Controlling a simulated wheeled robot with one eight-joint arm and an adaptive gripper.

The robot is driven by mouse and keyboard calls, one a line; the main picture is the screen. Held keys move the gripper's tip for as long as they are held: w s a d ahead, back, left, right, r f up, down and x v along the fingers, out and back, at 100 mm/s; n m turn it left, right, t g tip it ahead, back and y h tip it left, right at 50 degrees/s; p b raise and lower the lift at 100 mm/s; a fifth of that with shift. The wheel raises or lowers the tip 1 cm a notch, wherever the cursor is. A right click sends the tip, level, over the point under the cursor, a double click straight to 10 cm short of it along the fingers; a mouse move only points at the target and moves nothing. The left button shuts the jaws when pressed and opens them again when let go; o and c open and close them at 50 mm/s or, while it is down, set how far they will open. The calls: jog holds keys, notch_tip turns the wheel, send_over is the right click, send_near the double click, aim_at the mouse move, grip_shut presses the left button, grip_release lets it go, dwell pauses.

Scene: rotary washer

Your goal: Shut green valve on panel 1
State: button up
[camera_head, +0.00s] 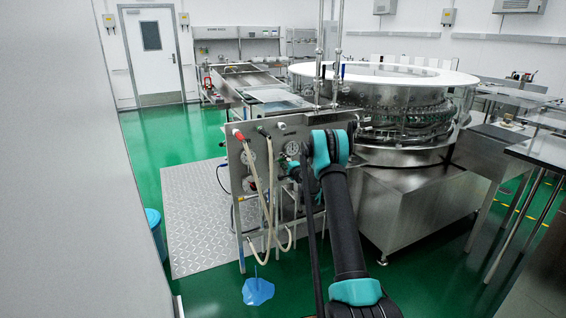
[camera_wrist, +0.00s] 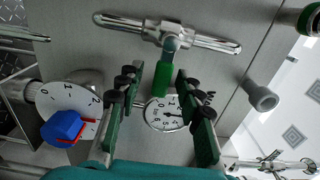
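The metal panel (camera_head: 318,128) with gauges and hoses stands in the middle of the head view. In the wrist view, a green valve handle (camera_wrist: 162,82) hangs below a chrome T-shaped fitting (camera_wrist: 168,34) on the panel face (camera_wrist: 225,62). My gripper (camera_wrist: 164,78) is open, its two fingers on either side of the green handle. Gaps show on both sides, and I cannot tell whether the handle is fully between the fingertips in depth. In the head view my arm hides most of my gripper and the handle.
A white gauge (camera_wrist: 168,113) shows between my fingers. A blue knob (camera_wrist: 62,126) on a numbered dial is at the left, and a grey nozzle (camera_wrist: 260,96) at the right. White hoses (camera_head: 264,205) hang before the panel. A blue puddle (camera_head: 257,291) lies on the green floor.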

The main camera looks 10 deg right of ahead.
jog(key=shift+s, duration=0.1)
jog(key=v, duration=1.2)
jog(key=s+a+r+n+g+y, duration=0.2)
jog(key=s+a+r+n+g, duration=0.2)
jog(key=s+a+r+n, duration=0.4)
jog(key=s+a+n+g+h, duration=0.15)
jog(key=s+g, duration=0.25)
jog(key=s, duration=1.3)
jog(key=s+d+f+n+g+h, duration=0.1)
jog(key=s+d+f+h, duration=0.1)
jog(key=s, duration=0.9)
jog(key=s+d+f+n+g+h, duration=0.2)
jog(key=s+d+f, duration=0.1)
jog(key=s, duration=0.8)
jog(key=s+d+f+n+g+h, duration=0.2)
jog(key=s, duration=0.9)
jog(key=shift+d+f, duration=0.2)
jog(key=shift+f, duration=0.2)
